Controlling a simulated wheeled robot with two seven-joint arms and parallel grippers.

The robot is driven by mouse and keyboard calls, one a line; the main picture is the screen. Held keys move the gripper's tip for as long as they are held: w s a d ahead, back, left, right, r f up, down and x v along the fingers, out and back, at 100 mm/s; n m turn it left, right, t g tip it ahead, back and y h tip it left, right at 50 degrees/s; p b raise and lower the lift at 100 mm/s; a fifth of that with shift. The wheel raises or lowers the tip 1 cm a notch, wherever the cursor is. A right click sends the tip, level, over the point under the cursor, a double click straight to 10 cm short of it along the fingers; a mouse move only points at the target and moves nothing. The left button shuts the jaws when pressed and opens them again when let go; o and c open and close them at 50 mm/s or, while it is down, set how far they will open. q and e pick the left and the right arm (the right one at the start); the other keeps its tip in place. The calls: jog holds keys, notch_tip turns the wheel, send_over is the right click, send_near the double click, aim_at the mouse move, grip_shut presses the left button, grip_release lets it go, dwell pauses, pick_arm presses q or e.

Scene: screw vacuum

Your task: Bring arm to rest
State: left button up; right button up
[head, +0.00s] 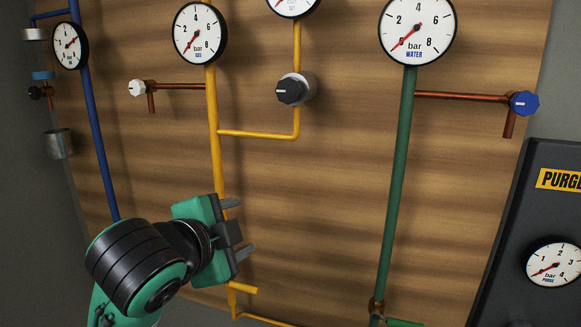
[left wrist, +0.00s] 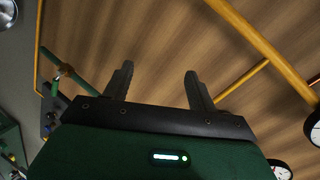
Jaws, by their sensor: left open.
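My left gripper (head: 241,227) is in the lower left of the head view, in front of the yellow pipe (head: 213,150) on the wooden wall panel. Its two grey fingers are apart and nothing is between them. In the left wrist view the open fingers (left wrist: 159,88) point at the bare wooden panel. My left arm, green and black, comes in from the lower left. My right gripper is not in either view.
Gauges, including the water gauge (head: 418,30), line the top of the panel. A black knob (head: 292,90), a white knob (head: 137,88) and a blue knob (head: 524,103) stick out. A green pipe (head: 398,190) runs down right of centre. A dark purge box (head: 520,215) stands at right.

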pick_arm(q)
jog(key=s+a+f+n+g+y, duration=0.1)
jog(key=s+a+f+n+g, duration=0.15)
jog(key=f, duration=0.75)
jog(key=s+a+f+n+g, duration=0.15)
jog(key=f+n, duration=0.25)
jog(key=f, duration=0.5)
jog(key=s+a+f+n+g+y, duration=0.1)
jog(key=s+a+f+n, duration=0.15)
jog(key=f, duration=0.75)
jog(key=s+a+f+n+g+y, duration=0.1)
jog(key=s+a+f+n+g, duration=0.2)
jog(key=s+f, duration=0.55)
jog(key=s+a+f+n+g+y, duration=0.25)
jog(key=s+a+f, duration=0.25)
jog(key=s+f, duration=0.35)
notch_tip(320, 180, down, 32)
jog(key=s, duration=0.2)
jog(key=s+a+f+g, duration=0.2)
jog(key=s+a+f, duration=0.1)
jog(key=s+f, duration=1.5)
jog(key=shift+s+f+h, duration=0.15)
jog(key=shift+s+h, duration=0.15)
jog(key=shift+h, duration=0.05)
